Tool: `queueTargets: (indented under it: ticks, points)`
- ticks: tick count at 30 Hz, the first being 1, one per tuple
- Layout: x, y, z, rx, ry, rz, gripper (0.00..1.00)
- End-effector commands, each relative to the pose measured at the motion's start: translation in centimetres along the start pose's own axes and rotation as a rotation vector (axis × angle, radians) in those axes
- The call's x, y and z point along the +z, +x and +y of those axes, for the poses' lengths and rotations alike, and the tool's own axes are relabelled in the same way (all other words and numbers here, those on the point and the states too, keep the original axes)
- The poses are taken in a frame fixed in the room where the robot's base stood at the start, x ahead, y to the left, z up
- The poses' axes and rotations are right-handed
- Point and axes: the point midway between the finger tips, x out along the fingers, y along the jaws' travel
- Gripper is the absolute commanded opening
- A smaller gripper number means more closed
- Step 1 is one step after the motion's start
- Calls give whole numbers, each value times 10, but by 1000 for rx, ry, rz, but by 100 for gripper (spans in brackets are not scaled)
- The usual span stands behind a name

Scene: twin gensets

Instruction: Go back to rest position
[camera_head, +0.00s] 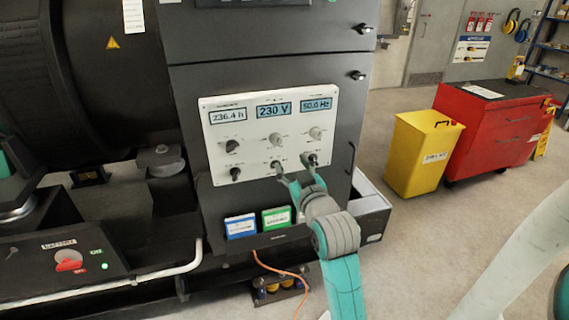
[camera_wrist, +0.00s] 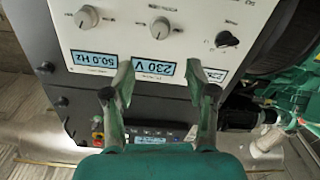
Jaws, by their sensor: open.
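My gripper (camera_head: 295,176) is open and empty, in front of the lower edge of the white control panel (camera_head: 215,159). My arm reaches up to it from the bottom of the head view. The panel has three displays reading 236.4 h, 230 V and 50.0 Hz, with several knobs below them. The tips appear close to the lower right knob (camera_head: 309,159); I cannot tell whether they touch it. In the wrist view the panel (camera_wrist: 120,40) appears upside down, and the two fingers of my gripper (camera_wrist: 160,85) stand apart with nothing between them.
A blue box (camera_head: 240,226) and a green box (camera_head: 276,217) sit on a ledge below the panel. A battery switch (camera_head: 69,262) is at lower left. A yellow bin (camera_head: 420,152) and a red tool cabinet (camera_head: 492,125) stand at right. The floor between is clear.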

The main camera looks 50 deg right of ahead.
Motion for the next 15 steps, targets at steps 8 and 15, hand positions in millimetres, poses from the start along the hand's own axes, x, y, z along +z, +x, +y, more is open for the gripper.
queueTargets:
  ticks: [8,15]
  points:
    - [0,0,0,0,0,0,57]
    - [24,-13,-22,-34,12,-15,57]
